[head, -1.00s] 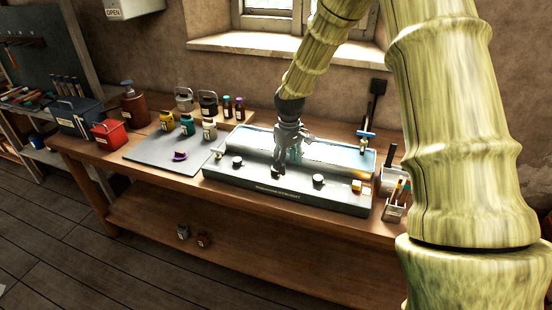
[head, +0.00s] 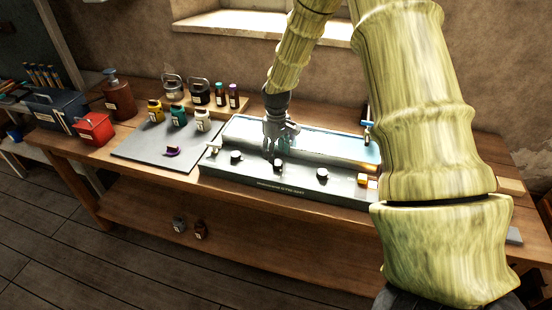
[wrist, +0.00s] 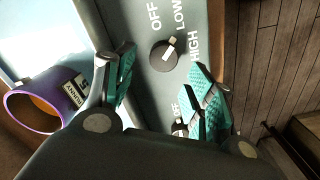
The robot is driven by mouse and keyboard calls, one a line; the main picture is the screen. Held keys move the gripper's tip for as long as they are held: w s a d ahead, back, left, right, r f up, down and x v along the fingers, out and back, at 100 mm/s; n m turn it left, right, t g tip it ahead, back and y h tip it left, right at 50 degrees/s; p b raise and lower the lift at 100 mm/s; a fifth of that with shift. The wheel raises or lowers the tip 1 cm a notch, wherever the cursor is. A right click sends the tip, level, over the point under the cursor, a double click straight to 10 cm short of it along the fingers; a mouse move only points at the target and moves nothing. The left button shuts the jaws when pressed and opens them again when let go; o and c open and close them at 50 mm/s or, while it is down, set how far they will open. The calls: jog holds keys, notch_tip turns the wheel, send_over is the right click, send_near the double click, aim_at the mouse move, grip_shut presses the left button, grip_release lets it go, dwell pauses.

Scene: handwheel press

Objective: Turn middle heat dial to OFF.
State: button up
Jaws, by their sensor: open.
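The grey-green press (head: 215,181) has a row of three dark dials along its front. The middle dial (head: 278,168) shows just below my gripper (head: 271,157). In the wrist view, a round dark dial (wrist: 160,58) lies between and beneath the fingertips, beside the white words OFF, LOW and HIGH. Its pale pointer aims roughly toward LOW. My gripper (wrist: 160,70) is open, with teal pads on either side of the dial and no clear contact. Another dial (wrist: 179,129) is partly hidden by the right finger. The left dial (head: 236,157) and right dial (head: 322,174) stand clear.
A pale blue bath (head: 335,146) lies behind the dials. A purple-rimmed container (wrist: 35,108) is left of the fingers in the wrist view. A grey mat (head: 140,150) with several bottles lies left of the press. A yellow block (head: 364,179) sits at its right end.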

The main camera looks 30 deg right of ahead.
aim_at(277, 162)
jog(key=shift+f, duration=0.4)
jog(key=shift+s+f+p, duration=0.45)
jog(key=shift+f, duration=0.15)
jog(key=shift+w+f, duration=0.25)
jog(key=shift+f, duration=0.85)
jog(key=shift+s, duration=0.1)
jog(key=shift+c, duration=0.3)
jog(key=c, duration=0.9)
